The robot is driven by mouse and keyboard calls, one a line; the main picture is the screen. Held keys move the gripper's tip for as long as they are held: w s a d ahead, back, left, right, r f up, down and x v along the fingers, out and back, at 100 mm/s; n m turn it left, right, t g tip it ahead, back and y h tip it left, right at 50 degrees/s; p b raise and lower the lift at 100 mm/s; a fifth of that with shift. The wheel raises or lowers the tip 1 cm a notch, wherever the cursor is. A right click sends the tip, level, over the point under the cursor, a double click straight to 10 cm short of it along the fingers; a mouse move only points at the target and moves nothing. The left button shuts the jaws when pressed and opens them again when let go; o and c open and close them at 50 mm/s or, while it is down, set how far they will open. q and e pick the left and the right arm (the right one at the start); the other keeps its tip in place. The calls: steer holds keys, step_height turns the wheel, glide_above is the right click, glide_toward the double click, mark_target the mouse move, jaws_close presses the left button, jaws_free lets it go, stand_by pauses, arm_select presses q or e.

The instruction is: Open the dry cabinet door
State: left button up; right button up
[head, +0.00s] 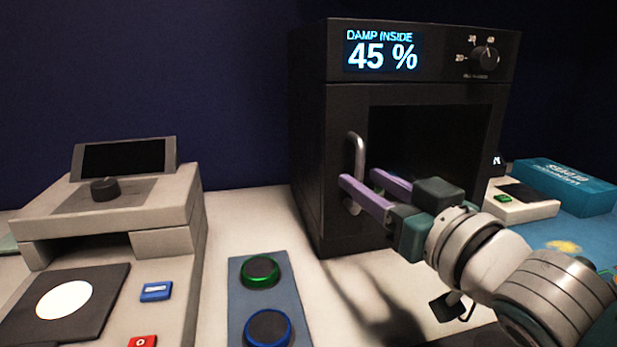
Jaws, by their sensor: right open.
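The dry cabinet (309,150) is a black box with a lit display reading "DAMP INSIDE 45 %" and a dial. Its door (440,95) has a dark window and looks closed. A vertical silver handle (357,150) is on the door's left side. My right gripper (360,181) is in front of the door at the handle's lower part, with its two purple fingers apart. One finger passes in front of the handle's lower end; the other is to the right of the handle. I cannot tell whether they touch it. My left gripper is out of view.
A grey device (160,215) with a screen and knob stands at the left. A blue panel with a green button (260,271) and a blue button (268,328) lies in front. A teal box (568,185) and a small white device (525,207) are at the right.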

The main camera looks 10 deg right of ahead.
steer(key=shift+x, duration=1.35)
steer(key=shift+c, duration=0.4)
jaws_close()
